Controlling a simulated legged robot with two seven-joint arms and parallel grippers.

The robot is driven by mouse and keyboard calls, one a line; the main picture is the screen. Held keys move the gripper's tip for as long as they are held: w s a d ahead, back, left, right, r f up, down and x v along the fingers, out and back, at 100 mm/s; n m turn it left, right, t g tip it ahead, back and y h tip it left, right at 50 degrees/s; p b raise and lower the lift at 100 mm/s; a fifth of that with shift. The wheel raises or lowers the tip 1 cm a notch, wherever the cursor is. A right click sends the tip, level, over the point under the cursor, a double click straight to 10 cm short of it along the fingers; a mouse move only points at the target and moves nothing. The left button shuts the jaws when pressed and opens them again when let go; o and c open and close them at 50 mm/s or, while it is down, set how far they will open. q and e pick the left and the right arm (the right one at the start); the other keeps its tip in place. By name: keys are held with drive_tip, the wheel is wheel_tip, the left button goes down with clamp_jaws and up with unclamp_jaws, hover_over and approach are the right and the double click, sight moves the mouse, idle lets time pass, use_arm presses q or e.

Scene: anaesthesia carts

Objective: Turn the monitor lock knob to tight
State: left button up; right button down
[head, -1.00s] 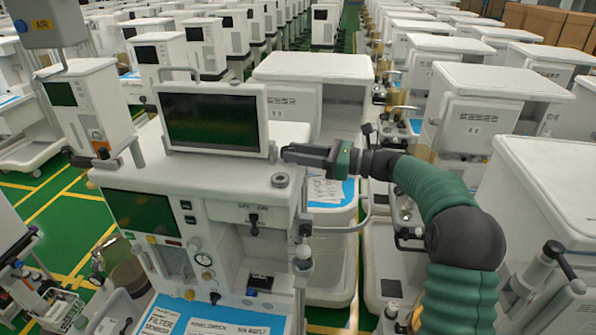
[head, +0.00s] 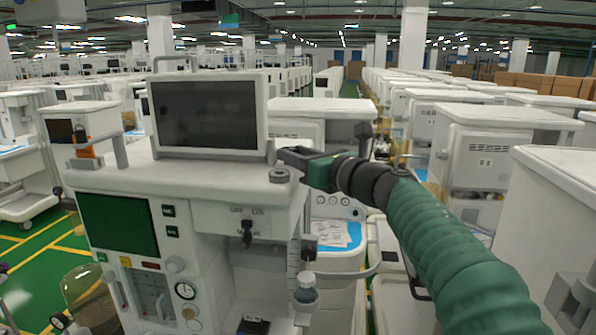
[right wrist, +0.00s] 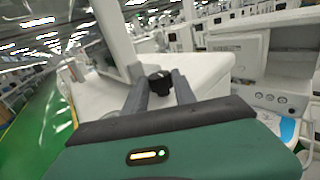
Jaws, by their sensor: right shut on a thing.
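The monitor (head: 207,114) stands upright on top of the near white anaesthesia cart (head: 180,172), its screen dark. My right gripper (head: 286,154) reaches in from the right, level with the monitor's lower right corner. In the right wrist view my right gripper (right wrist: 160,93) has its two grey fingers closed on a small black knob (right wrist: 159,80), above the white cart top. The fingers hide part of the knob, and its turn angle cannot be read. In the head view the knob is hidden by the gripper. My left gripper is not in view.
A short grey round post (head: 279,175) stands on the cart's front right corner, just below my right gripper. An ON/OFF switch (head: 247,232) is on the cart front. Another white cart (head: 480,150) stands at the right, with rows of carts behind.

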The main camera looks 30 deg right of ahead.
drive_tip(key=shift+a+r+m+h+b, duration=0.1)
drive_tip(key=shift+r+m+h+b, duration=0.15)
drive_tip(key=shift+m+h, duration=0.5)
drive_tip(key=c, duration=1.1)
unclamp_jaws()
drive_tip(key=shift+f, duration=0.15)
drive_tip(key=shift+o, duration=0.4)
drive_tip(key=shift+f, duration=0.1)
drive_tip(key=shift+f, duration=0.1)
